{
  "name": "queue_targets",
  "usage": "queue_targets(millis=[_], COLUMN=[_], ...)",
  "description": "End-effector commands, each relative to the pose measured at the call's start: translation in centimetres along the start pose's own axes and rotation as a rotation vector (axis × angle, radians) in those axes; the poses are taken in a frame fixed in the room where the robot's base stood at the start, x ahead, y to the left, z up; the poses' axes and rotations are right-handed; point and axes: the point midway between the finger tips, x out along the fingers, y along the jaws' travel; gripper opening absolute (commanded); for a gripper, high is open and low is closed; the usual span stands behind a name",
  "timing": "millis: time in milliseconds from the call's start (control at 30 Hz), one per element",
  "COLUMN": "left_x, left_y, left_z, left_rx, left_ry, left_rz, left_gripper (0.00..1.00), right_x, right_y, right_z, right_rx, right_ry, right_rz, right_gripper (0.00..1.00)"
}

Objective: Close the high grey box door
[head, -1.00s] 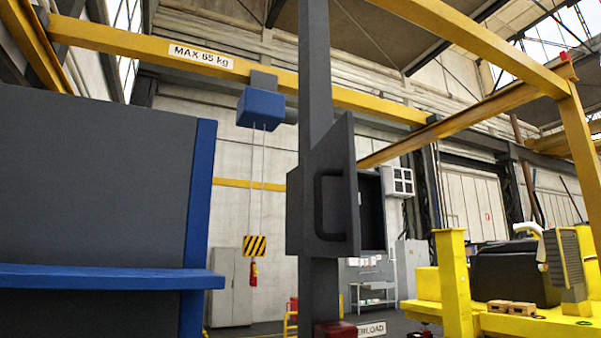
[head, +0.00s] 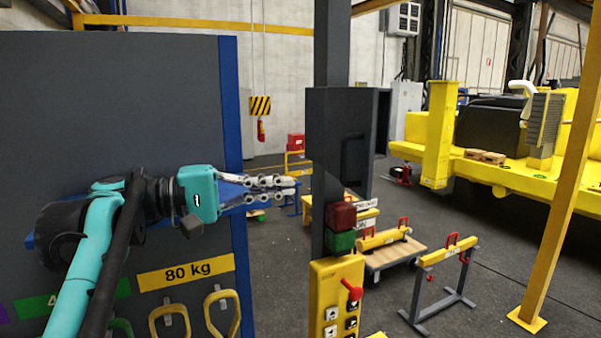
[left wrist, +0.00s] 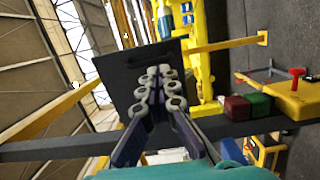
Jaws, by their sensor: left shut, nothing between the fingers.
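The high grey box (head: 383,125) is mounted on a dark grey post. Its door (head: 335,125) stands open, with the panel facing me and a dark gap at its right edge. A black handle (head: 355,160) is on the panel. My left gripper (head: 290,185) is shut and empty, left of the post and a little below the door's middle, apparently not touching it. In the left wrist view my left gripper (left wrist: 165,80) shows in front of the dark grey panel (left wrist: 125,75), whose middle its fingers hide. My right gripper is not in view.
A red block (head: 340,215) and a green block (head: 340,241) sit on the post above a yellow control panel (head: 335,295). A grey wall with a blue edge (head: 232,140) stands at left behind my arm. Yellow stands and a yellow machine are at right.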

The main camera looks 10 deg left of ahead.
Motion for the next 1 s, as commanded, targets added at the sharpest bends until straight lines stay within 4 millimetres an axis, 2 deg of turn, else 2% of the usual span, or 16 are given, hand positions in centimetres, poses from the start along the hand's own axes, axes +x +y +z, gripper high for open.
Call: queue_targets(millis=[400,533,733,1000], left_x=[8.7,10.8,12.6,12.9], left_y=[0.0,0.0,-0.1,-0.2], left_z=[0.2,0.2,0.1,0.1], left_rx=[0.000,0.000,0.000,0.000], left_ry=[-0.006,-0.005,-0.001,0.000], left_rz=[-0.002,-0.002,-0.003,-0.003], left_gripper=[0.00,0.00,0.00,0.00], right_x=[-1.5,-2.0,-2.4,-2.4], right_y=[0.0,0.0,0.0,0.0], right_z=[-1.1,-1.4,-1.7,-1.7], right_rx=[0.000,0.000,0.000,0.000], right_ry=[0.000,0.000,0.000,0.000], right_rz=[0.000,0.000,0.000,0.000], right_gripper=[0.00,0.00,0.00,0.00])
